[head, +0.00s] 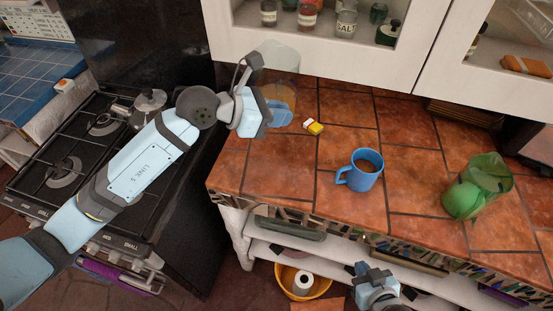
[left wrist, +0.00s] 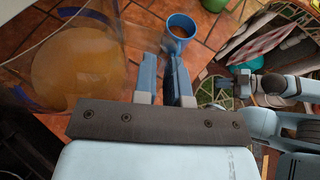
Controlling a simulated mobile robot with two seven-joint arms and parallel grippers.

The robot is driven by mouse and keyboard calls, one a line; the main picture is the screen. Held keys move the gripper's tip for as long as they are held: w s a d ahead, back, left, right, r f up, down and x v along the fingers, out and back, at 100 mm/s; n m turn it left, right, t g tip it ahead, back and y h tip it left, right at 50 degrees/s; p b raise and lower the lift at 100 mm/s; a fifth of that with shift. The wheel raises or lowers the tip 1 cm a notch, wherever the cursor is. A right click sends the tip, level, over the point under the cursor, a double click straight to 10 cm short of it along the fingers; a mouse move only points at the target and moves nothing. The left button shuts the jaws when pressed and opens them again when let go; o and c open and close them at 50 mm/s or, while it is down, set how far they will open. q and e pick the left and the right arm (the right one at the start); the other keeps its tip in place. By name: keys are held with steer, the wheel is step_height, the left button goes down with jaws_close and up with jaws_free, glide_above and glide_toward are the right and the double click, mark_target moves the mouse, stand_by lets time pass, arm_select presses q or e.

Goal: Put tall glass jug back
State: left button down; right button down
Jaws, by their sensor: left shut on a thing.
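The tall glass jug (head: 282,60) is clear and stands upright at the back left of the counter, in front of the white cabinet. In the left wrist view the jug (left wrist: 75,70) fills the left side, with orange showing through its glass. My left gripper (head: 280,112) is at the jug's near side, its two fingers (left wrist: 163,85) shut on part of it, seemingly the handle. The gripped part is mostly hidden. I cannot tell whether the jug's base touches the counter. My right gripper (head: 372,272) is low, in front of the shelf under the counter; its fingers are unclear.
A blue mug (head: 363,170) of brown liquid stands mid-counter, a small yellow-and-white item (head: 313,127) behind it. A green glass vessel (head: 490,172) stands at right. The white cabinet (head: 320,55) holds jars behind glass. A black stove (head: 80,160) is at left.

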arm_select(q)
steer(key=shift+f, duration=8.55)
